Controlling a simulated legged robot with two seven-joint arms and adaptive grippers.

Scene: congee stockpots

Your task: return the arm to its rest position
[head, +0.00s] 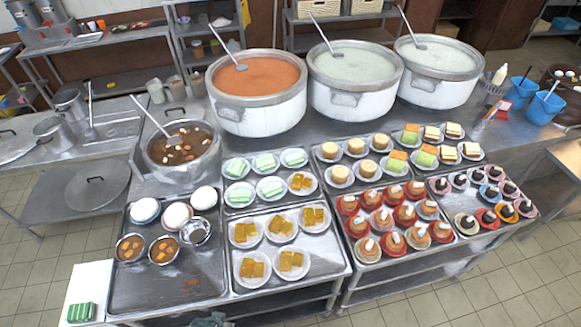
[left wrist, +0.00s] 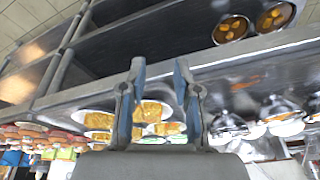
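My left gripper (left wrist: 158,75) shows in the left wrist view with its two blue-lined fingers apart. Nothing is visible between the fingertips. Behind them are plates of yellow cake squares (left wrist: 157,110) and a metal counter edge. In the head view no arm is clearly visible; a small dark shape at the bottom edge, below the left tray, is too little to identify. My right gripper is in neither view. Three large stockpots stand on the counter, one with orange congee (head: 258,98) and two with pale congee (head: 352,85) (head: 438,75), each with a ladle.
A smaller pot of brown soup (head: 183,155) stands left of the stockpots. In front are a left tray (head: 165,290) with bowls, trays of plated cakes (head: 290,267), and red-cupped desserts (head: 400,225). A green striped block (head: 80,312) lies at the lower left. Blue buckets (head: 543,108) stand right.

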